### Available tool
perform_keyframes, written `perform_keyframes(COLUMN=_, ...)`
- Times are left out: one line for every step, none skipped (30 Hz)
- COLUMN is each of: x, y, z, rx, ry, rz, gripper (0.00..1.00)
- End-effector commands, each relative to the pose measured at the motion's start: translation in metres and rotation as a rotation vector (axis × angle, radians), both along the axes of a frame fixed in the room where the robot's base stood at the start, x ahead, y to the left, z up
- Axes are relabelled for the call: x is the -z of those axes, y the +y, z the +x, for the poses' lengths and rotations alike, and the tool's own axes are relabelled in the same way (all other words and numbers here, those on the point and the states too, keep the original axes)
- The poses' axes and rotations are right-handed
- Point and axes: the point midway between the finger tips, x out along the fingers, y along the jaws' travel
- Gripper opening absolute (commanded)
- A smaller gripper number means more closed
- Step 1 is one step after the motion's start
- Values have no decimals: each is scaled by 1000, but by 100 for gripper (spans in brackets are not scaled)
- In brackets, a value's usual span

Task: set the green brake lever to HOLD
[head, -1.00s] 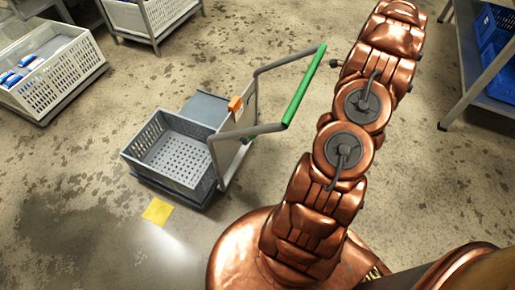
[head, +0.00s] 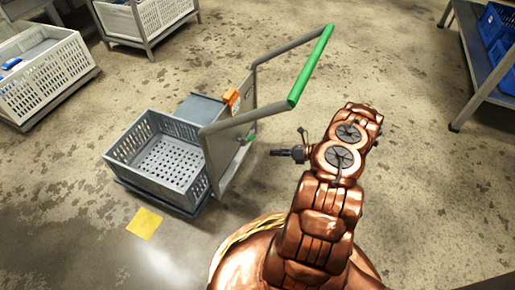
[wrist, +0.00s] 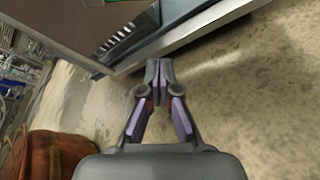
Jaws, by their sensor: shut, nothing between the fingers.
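A small green lever (head: 250,138), which looks like the brake lever, sticks out low on the handle side of a grey cart (head: 222,165). Its setting and any HOLD mark cannot be read. My gripper (head: 275,152) is just right of the lever in the head view, pointing left at the cart, apart from it in the picture. In the wrist view my gripper (wrist: 159,68) is shut and empty, its tips near the cart's lower metal edge (wrist: 195,32). A bit of green (wrist: 90,2) shows at the top edge there, mostly cut off.
The cart carries a grey crate (head: 112,158) and an orange box (head: 231,97), and has a green push handle (head: 311,66). A yellow floor patch (head: 144,223) lies in front. White crates (head: 50,77) stand at left, a shelf with blue bins (head: 500,55) at right. Floor between is clear.

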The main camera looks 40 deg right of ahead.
Motion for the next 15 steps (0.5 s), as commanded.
perform_keyframes(x=2, y=1, z=1, rx=4, ry=-3, rz=6, gripper=0)
perform_keyframes(x=2, y=1, z=1, rx=6, ry=-4, rz=8, gripper=0)
perform_keyframes(x=2, y=1, z=1, rx=7, ry=-4, rz=10, gripper=0)
perform_keyframes(x=2, y=1, z=1, rx=7, ry=-4, rz=10, gripper=0)
perform_keyframes(x=1, y=1, z=1, rx=7, ry=-4, rz=10, gripper=0)
perform_keyframes(x=1, y=1, z=1, rx=7, ry=-4, rz=10, gripper=0)
perform_keyframes(x=1, y=1, z=1, rx=6, ry=-4, rz=10, gripper=0)
perform_keyframes(x=1, y=1, z=1, rx=6, ry=-4, rz=10, gripper=0)
perform_keyframes(x=1, y=1, z=1, rx=6, ry=-4, rz=10, gripper=0)
perform_keyframes(x=1, y=1, z=1, rx=6, ry=-4, rz=10, gripper=0)
perform_keyframes(x=2, y=1, z=1, rx=6, ry=-4, rz=10, gripper=0)
perform_keyframes(x=2, y=2, z=2, rx=5, ry=-3, rz=9, gripper=0)
perform_keyframes(x=3, y=3, z=2, rx=5, ry=-3, rz=9, gripper=0)
perform_keyframes(x=3, y=4, z=3, rx=5, ry=-3, rz=10, gripper=0)
perform_keyframes(x=4, y=6, z=5, rx=5, ry=-3, rz=10, gripper=0)
